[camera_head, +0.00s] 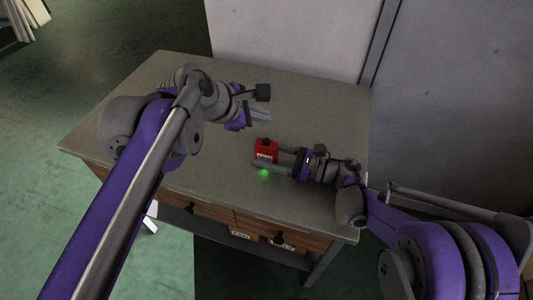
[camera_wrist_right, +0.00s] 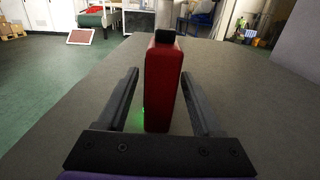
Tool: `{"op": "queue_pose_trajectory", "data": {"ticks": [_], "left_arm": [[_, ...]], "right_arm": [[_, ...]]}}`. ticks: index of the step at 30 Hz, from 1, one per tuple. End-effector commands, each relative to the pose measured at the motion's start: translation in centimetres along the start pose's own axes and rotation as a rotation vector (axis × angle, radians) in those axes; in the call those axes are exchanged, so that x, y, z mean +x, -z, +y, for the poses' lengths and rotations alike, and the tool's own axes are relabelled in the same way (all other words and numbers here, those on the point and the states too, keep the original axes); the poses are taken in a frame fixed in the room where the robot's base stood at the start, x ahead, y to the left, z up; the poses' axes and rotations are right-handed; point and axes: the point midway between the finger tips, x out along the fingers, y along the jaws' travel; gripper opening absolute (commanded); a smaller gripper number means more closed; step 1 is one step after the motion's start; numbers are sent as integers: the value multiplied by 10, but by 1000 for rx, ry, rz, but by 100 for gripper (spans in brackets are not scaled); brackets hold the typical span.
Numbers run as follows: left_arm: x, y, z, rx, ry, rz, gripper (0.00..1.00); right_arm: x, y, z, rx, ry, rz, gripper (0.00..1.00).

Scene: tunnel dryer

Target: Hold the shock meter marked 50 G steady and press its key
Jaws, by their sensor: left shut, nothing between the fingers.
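The red shock meter (camera_head: 266,148) stands upright on the grey tabletop, with a black key on top and a small pale label on its front; the marking is too small to read. It also shows in the right wrist view (camera_wrist_right: 164,85). My right gripper (camera_head: 268,158) lies low over the table with one finger on each side of the meter. In the right wrist view gaps show between the meter and both fingers, so it is open around it. My left gripper (camera_head: 265,115) is shut and empty, above the table and behind the meter in the head view.
The grey table (camera_head: 120,120) is otherwise clear. Wooden drawers with labels (camera_head: 283,243) are under its front edge. A pale wall panel (camera_head: 290,35) stands behind it. A green glow (camera_head: 263,172) lies on the tabletop by the meter.

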Motion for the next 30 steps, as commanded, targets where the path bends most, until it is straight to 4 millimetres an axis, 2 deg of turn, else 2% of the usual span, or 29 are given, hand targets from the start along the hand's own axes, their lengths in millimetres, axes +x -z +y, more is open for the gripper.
{"op": "queue_pose_trajectory", "data": {"ticks": [11, 14, 24, 30], "left_arm": [[0, 0, 0, 0, 0, 0, 0], [0, 0, 0, 0, 0, 0, 0], [0, 0, 0, 0, 0, 0, 0], [0, 0, 0, 0, 0, 0, 0]], "right_arm": [[-4, 0, 0, 0, 1, 0, 72], [-17, 0, -1, 0, 3, 1, 72], [-88, 0, -1, 0, 4, 1, 72], [-114, 0, 0, 0, 2, 1, 72]]}}
